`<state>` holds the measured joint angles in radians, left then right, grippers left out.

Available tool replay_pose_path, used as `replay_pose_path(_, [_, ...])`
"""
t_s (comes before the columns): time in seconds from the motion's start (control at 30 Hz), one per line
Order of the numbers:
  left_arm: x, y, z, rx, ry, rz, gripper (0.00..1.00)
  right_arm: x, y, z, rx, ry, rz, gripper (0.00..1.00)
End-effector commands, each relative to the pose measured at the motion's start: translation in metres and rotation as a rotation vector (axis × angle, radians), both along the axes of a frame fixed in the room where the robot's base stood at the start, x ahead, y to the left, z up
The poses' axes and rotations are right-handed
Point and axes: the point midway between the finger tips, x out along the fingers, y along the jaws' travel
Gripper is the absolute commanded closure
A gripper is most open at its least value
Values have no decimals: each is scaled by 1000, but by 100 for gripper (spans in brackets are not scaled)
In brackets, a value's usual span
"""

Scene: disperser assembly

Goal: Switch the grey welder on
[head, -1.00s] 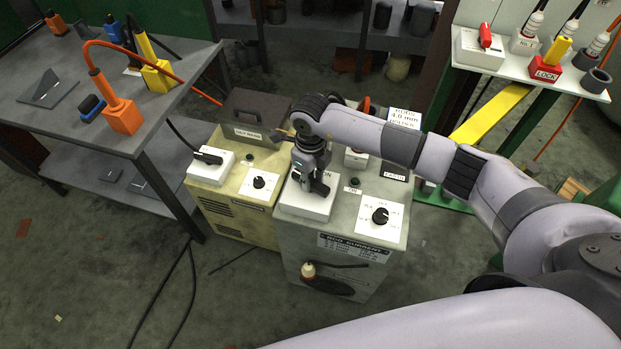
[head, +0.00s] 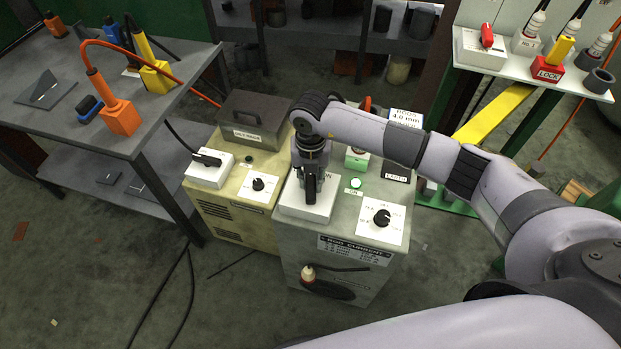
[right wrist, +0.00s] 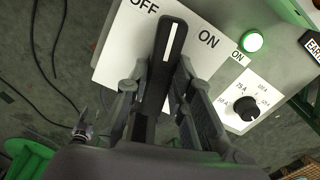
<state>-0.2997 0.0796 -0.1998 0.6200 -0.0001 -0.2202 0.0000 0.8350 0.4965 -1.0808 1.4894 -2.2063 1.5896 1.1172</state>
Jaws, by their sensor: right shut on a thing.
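The grey welder (head: 345,262) stands in the middle of the head view. On its top a white plate (head: 302,211) carries a black switch handle with a white stripe (right wrist: 173,45). The handle lies between the OFF and ON labels in the right wrist view. My right gripper (head: 311,188) is over the plate, shut on the switch handle; its fingers (right wrist: 160,85) are on both sides of it. The green lamp (head: 356,183) marked ON glows, also in the right wrist view (right wrist: 252,41).
A black dial (head: 382,217) sits right of the switch. A yellowish welder (head: 235,215) with its own switch (head: 208,168) stands close on the left. A table with cable plugs (head: 120,117) is further left. A white shelf (head: 590,87) with lock switches is at upper right.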

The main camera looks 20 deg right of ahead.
Motion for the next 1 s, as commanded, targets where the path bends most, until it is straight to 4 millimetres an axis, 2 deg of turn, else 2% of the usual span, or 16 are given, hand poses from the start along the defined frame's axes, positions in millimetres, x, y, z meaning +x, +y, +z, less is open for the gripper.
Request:
replay_pose_path(0.4, [0, 0, 0, 0, 0, 0, 60, 1, 0, 1, 2, -2, -255, 100])
replay_pose_path(1.0, [0, 0, 0, 0, 0, 0, 60, 1, 0, 1, 1, -3, -321, 100])
